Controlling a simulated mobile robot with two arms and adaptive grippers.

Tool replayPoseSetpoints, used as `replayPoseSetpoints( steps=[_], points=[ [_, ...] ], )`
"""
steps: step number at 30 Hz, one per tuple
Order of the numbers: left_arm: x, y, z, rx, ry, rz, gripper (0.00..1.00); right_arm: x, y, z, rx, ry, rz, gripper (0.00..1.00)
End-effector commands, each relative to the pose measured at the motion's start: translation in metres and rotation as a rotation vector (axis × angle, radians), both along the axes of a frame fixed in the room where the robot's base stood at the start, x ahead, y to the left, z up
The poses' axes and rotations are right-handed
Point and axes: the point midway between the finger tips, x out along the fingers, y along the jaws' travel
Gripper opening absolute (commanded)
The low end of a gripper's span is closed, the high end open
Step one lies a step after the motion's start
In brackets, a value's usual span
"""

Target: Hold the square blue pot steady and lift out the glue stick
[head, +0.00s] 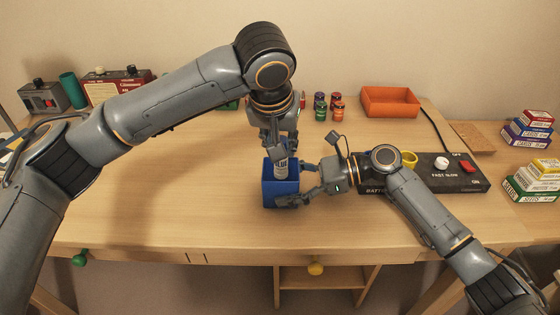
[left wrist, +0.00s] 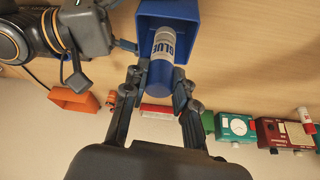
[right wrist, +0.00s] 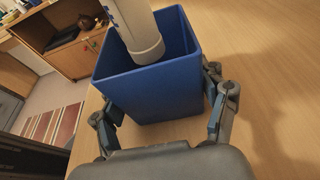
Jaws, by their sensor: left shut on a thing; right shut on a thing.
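The square blue pot (head: 280,196) stands on the desk with its opening up. The glue stick (left wrist: 163,48) is white with "GLUE" lettering and a blue end. My left gripper (left wrist: 155,84) comes from above and is shut on the glue stick by its blue end. The white end of the glue stick (right wrist: 140,38) is at the mouth of the pot, partly below the rim. My right gripper (right wrist: 160,118) is shut on the pot (right wrist: 150,88), with a finger on each side. In the head view my left gripper (head: 280,148) hides the stick's top.
An orange tray (head: 390,101) and several small jars (head: 329,106) stand behind. Stacked boxes (head: 535,180) stand far right. The desk left of the pot is clear.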

Motion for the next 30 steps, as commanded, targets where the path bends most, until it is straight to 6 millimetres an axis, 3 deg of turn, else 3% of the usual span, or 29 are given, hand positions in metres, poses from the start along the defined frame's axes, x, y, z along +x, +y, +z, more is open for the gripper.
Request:
replayPoseSetpoints(
  steps=[6,16,17,20,30],
  points=[
    [0.000,0.000,0.031,0.000,-0.001,0.000,0.00,0.000,0.000,0.000,0.000,0.000,0.000,0.56],
    [0.000,0.000,0.037,0.001,0.000,0.000,0.00,0.000,0.000,0.000,0.000,0.000,0.000,0.56],
    [0.000,0.000,0.037,0.001,0.000,0.000,0.00,0.000,0.000,0.000,0.000,0.000,0.000,0.77],
    [0.000,0.000,0.037,0.001,0.000,0.000,0.00,0.000,0.000,0.000,0.000,0.000,0.000,0.98],
    [0.000,0.000,0.037,0.001,0.000,0.000,0.00,0.000,0.000,0.000,0.000,0.000,0.000,1.00]
  ],
)
